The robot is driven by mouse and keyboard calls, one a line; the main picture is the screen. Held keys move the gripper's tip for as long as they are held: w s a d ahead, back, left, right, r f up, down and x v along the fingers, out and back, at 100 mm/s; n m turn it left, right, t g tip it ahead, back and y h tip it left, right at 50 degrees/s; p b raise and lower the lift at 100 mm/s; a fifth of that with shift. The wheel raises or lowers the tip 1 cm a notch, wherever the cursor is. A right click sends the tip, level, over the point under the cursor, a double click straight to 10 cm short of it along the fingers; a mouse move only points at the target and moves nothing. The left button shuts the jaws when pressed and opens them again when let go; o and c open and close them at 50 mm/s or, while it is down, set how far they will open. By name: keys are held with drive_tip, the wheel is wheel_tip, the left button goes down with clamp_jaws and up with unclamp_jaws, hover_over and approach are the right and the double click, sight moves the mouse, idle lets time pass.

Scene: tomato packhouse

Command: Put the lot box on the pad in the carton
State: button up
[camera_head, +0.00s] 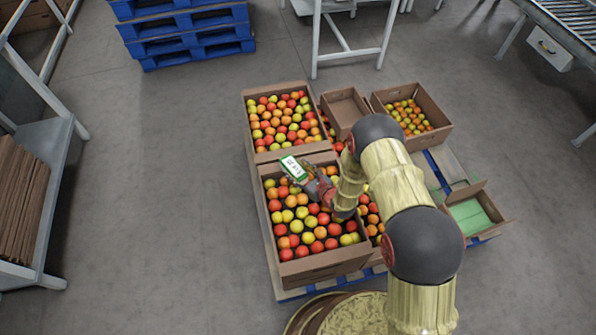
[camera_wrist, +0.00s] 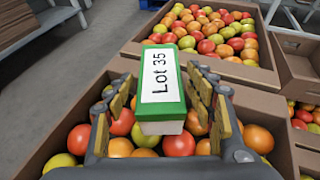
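The lot box (camera_head: 294,167) is a small white and green box. Its label reads "Lot 35" in the wrist view (camera_wrist: 160,75). My gripper (camera_head: 313,182) is shut on it, with a finger on each side in the wrist view (camera_wrist: 163,95). The box is held over the front left crate of tomatoes. The carton (camera_head: 488,197) is small, brown and open, at the right end of the pallet. A green pad (camera_head: 468,215) lies in its bottom, with nothing seen on it. My gripper is well to the left of the carton.
Tomato crates fill most of the blue pallet (camera_head: 291,294): a front left crate (camera_head: 325,265), a back left crate (camera_head: 246,110) and a back right carton (camera_head: 436,108). An empty brown carton (camera_head: 345,107) stands between the back ones. My arm hides part of the pallet's middle.

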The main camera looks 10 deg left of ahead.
drive_tip(key=shift+o, duration=0.2)
drive_tip(key=shift+r, duration=0.15)
drive_tip(key=p+v, duration=0.4)
drive_tip(key=v, duration=0.8)
